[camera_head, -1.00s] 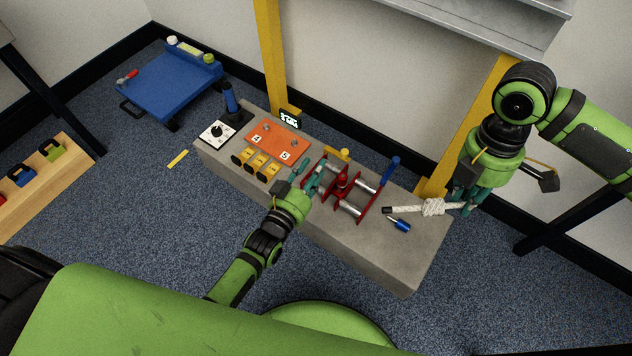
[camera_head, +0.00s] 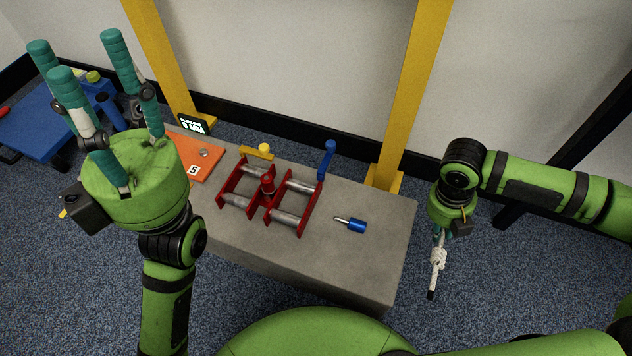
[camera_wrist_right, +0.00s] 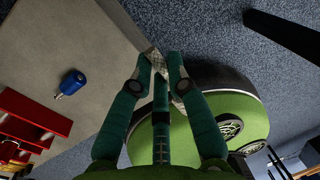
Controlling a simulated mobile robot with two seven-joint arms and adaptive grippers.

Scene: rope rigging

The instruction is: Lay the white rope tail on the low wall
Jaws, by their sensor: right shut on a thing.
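The white rope tail (camera_head: 437,262) has a knot and a dark end. It hangs down in the head view, apart from the low wall and right of its right end. My right gripper (camera_head: 441,232) is shut on its upper part. In the right wrist view the rope (camera_wrist_right: 155,60) shows between the fingertips (camera_wrist_right: 164,72), partly hidden by them. The low wall (camera_head: 375,238) is a grey concrete block; its top also shows in the right wrist view (camera_wrist_right: 75,40). My left gripper (camera_head: 82,60) is raised, open and empty, fingers pointing up, in front of the wall's left part.
An orange plate (camera_head: 197,158) is further left. A yellow post (camera_head: 405,100) rises behind the wall's right part. The wall top is bare near its right end.

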